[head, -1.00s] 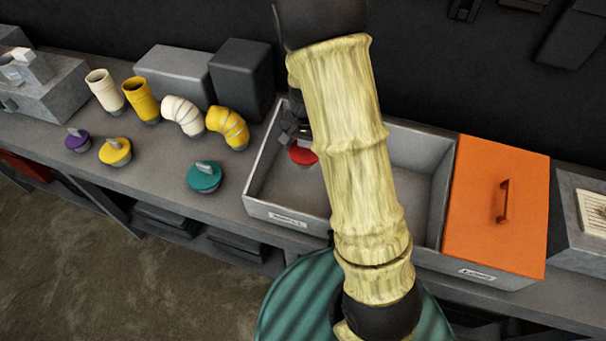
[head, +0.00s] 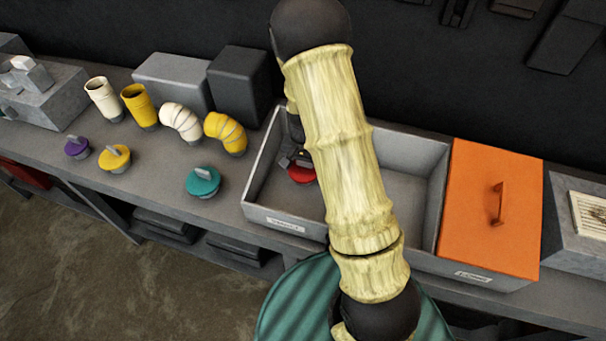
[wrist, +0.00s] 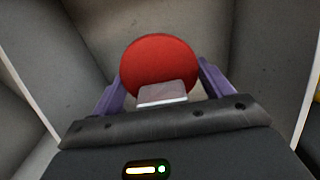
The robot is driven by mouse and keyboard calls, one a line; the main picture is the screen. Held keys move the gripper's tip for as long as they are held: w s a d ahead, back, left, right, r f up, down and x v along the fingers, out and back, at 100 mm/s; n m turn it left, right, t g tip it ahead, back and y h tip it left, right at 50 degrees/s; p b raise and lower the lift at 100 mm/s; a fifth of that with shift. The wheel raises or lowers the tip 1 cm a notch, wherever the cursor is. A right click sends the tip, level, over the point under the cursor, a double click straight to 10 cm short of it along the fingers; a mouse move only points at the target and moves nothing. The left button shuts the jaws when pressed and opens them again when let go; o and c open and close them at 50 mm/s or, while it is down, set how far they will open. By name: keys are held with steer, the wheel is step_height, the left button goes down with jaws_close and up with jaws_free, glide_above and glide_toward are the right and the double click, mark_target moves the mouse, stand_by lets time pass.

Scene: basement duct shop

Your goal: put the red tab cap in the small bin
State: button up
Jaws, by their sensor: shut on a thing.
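The red tab cap (head: 301,174) is a round red disc with a pale grey tab, partly hidden by my arm in the head view. In the wrist view the cap (wrist: 158,58) sits between the purple fingers of my gripper (wrist: 164,92), with its tab toward the palm. My gripper (head: 299,157) is shut on the cap and is down inside the left part of an open grey bin (head: 258,213). This bin has a white label on its front, too small to read surely. I cannot tell whether the cap touches the bin floor.
An orange lid (head: 490,205) with a handle covers the compartment at right. A teal cap (head: 202,182), yellow cap (head: 115,158) and purple cap (head: 77,147) stand on the bench at left, with several pipe pieces behind. Grey bin walls surround my gripper.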

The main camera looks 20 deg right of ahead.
mark_target(303, 169)
steer(key=shift+a+f+p, duration=0.15)
steer(key=shift+f+p, duration=0.3)
steer(key=shift+f, duration=1.6)
steer(key=shift+f, duration=0.2)
steer(key=o, duration=1.1)
steer(key=shift+r, duration=0.1)
steer(key=shift+r, duration=0.1)
step_height(303, 169, up, 12)
steer(key=b, duration=0.2)
steer(key=shift+b, duration=0.3)
steer(key=shift+r, duration=0.1)
